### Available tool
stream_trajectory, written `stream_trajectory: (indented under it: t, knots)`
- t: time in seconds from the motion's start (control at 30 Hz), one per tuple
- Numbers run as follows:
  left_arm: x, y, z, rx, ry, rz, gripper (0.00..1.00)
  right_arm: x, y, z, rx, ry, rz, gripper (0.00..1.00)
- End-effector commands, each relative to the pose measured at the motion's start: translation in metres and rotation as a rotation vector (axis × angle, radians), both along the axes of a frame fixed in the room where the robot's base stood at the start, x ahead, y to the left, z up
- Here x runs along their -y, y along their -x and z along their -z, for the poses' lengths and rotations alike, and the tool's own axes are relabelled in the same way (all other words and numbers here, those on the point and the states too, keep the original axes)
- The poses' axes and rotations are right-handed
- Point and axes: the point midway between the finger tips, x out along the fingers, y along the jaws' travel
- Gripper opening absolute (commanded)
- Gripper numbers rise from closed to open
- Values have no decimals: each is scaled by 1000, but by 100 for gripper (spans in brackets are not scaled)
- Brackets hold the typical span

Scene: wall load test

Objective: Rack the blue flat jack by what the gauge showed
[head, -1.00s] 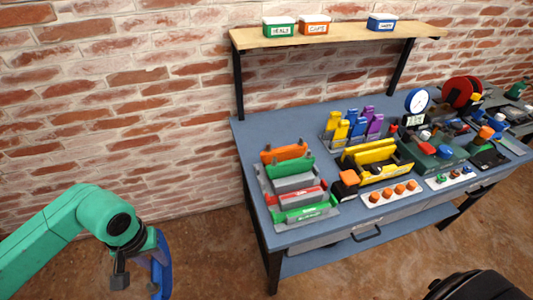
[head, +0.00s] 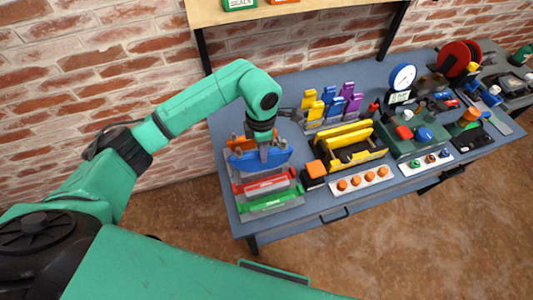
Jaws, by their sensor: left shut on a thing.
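The blue flat jack (head: 279,158) is in my left gripper (head: 264,154), which is shut on it from above. The jack is level, over the back part of the rack at the left end of the bench. The rack has a red-labelled front bar (head: 264,184) and a green-labelled front bar (head: 270,202). An orange piece (head: 238,142) shows behind the jack. I cannot tell whether the jack touches the rack; it hides what is under it. The round gauge (head: 403,76) stands at the back right; its reading is too small to tell. My right gripper is not in view.
An orange-topped block (head: 315,170) and a yellow-walled holder (head: 352,150) stand just right of the rack. Yellow, blue and purple pieces (head: 333,103) stand upright behind. A wooden shelf (head: 285,10) overhangs the back. The bench's right side is crowded.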

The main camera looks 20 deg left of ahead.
Motion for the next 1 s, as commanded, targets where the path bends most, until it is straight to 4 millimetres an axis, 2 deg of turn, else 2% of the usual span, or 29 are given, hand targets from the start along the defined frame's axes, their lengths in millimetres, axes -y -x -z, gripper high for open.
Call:
stream_trajectory:
  t: [0.03,0.17,0.33,0.53,1.0]
  knots:
    - [2,-1,-5,-2,2,-55,0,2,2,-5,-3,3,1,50]
    - [4,-2,0,-3,0,-119,0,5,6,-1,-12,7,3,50]
    - [3,-1,20,-5,1,-118,0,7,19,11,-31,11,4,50]
    - [3,-2,47,1,0,-116,0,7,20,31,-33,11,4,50]
    - [3,-2,46,-2,0,-114,0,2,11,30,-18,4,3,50]
